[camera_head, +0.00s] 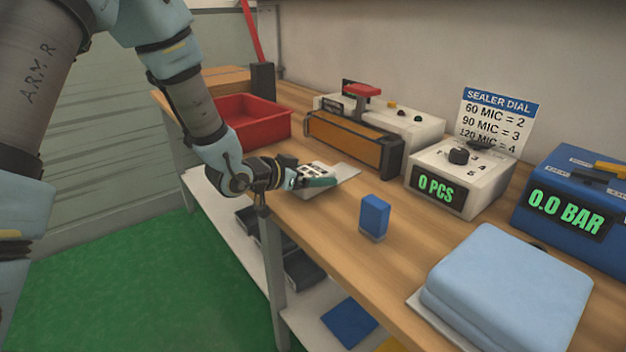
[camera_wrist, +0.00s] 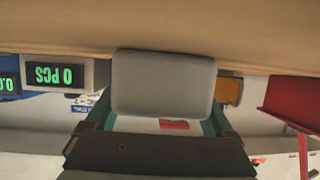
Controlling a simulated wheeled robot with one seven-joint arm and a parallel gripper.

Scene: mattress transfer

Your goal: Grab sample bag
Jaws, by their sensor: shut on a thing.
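The sample bag (camera_head: 346,172) is a flat pale grey sheet with a white, dark-marked part, at the front edge of the wooden bench. My gripper (camera_head: 322,182), with teal fingers, is at the bag and shut on it. In the wrist view, which is upside down, a light grey rounded panel (camera_wrist: 163,85), apparently the bag, is between the teal fingers, with a white strip and a red mark below it. The fingertips are mostly hidden behind it. I cannot tell whether the bag is clear of the bench.
A red bin (camera_head: 255,122) stands behind my gripper. An orange-fronted sealer (camera_head: 352,143), a counter reading 0 PCS (camera_head: 437,190) and a blue 0.0 BAR unit (camera_head: 568,210) line the back. A small blue box (camera_head: 374,217) and a folded light blue mattress (camera_head: 510,285) are to the right.

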